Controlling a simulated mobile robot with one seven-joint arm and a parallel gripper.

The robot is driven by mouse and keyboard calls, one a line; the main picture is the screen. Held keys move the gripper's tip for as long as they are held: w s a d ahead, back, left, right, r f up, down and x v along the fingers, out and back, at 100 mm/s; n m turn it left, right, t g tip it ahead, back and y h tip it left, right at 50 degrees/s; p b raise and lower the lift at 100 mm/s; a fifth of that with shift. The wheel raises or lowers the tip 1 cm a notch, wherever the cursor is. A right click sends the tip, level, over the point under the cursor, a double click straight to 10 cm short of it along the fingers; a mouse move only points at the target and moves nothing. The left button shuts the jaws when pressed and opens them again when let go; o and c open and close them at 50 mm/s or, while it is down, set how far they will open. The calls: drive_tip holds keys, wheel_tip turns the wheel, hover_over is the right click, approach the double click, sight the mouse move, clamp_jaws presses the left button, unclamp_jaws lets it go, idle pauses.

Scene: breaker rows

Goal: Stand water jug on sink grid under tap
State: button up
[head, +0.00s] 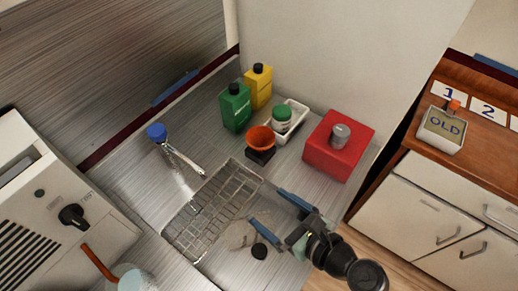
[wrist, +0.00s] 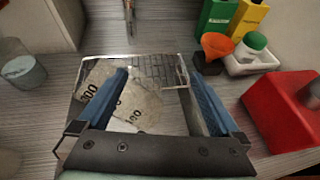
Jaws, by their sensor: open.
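A clear, pale vessel with printed number marks, which looks like the water jug (wrist: 135,108), shows between my fingers in the wrist view. In the head view its pale shape (head: 236,236) is faint at the lower right of the sink grid, beside a small black round part. I cannot tell whether it touches the grid. The wire sink grid (head: 205,208) lies in the counter, and also shows in the wrist view (wrist: 160,70). The tap (head: 180,155) with a blue knob stands at its upper left. My gripper (head: 280,217) is open, its blue fingers on either side of the jug in the wrist view (wrist: 160,75).
Green (head: 235,107) and yellow (head: 258,86) bottles, an orange funnel (head: 260,138), a white tray (head: 298,117) and a red box (head: 338,147) stand behind. A clear bluish vessel (head: 130,280) is by the white machine (head: 60,215). Counter around the tap is clear.

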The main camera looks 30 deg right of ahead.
drive_tip(key=v, duration=0.7)
drive_tip(key=shift+s, duration=0.1)
drive_tip(key=shift+c, duration=0.2)
clamp_jaws()
idle(0.6)
